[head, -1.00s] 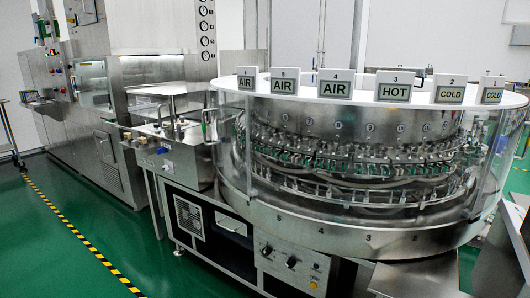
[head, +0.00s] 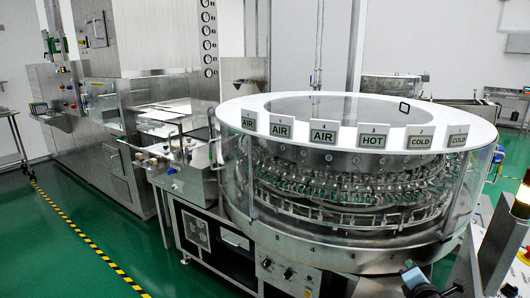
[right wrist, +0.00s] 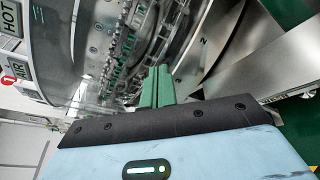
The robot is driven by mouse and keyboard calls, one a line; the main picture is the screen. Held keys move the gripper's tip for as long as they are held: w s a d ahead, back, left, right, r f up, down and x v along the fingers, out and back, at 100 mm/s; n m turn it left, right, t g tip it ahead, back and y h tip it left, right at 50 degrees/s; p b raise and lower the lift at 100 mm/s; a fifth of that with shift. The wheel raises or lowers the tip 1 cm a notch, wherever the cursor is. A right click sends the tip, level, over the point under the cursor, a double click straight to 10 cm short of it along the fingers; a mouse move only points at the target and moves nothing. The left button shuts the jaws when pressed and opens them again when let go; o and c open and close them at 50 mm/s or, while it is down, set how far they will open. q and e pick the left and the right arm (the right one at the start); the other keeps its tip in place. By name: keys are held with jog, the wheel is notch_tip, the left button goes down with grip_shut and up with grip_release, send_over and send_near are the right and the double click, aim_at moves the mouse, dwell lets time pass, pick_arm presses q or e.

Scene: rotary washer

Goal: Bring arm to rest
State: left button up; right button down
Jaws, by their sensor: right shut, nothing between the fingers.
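My right gripper (right wrist: 157,88) shows in the right wrist view, its green fingers shut together with nothing between them, pointing toward the rotary washer (right wrist: 95,35). In the head view, part of the right arm's end (head: 417,278) shows at the bottom, in front of the washer's lower right side. The round rotary washer (head: 350,262) fills the middle right of the head view, with a white top ring and clear side panels. I cannot tell the exact gap between gripper and washer. My left gripper is in neither view.
Signs reading AIR, HOT and COLD stand on the washer's ring. A control panel (head: 287,274) with knobs is at its lower front. A metal post with a red button (head: 523,254) stands at the right. Green floor (head: 60,255) is open at the left.

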jog(key=s+a+f+m+g+y, duration=0.2)
jog(key=s+a+f+m, duration=0.5)
jog(key=s+f+m, duration=0.25)
jog(key=s+a+f+m+g+y, duration=0.1)
jog(key=s+a+f+m+y, duration=0.1)
jog(key=s+a+f+m, duration=0.7)
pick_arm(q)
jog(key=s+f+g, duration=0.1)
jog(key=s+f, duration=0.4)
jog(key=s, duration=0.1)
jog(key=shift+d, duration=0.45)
pick_arm(e)
jog(key=s+a+f+m+g+y, duration=0.1)
jog(key=s+a, duration=0.1)
jog(key=s, duration=1.1)
jog(key=s+a+f+m+g, duration=0.2)
jog(key=s+a, duration=0.1)
jog(key=s, duration=1)
jog(key=shift+s+g+y, duration=0.3)
jog(key=shift+s+y, duration=0.1)
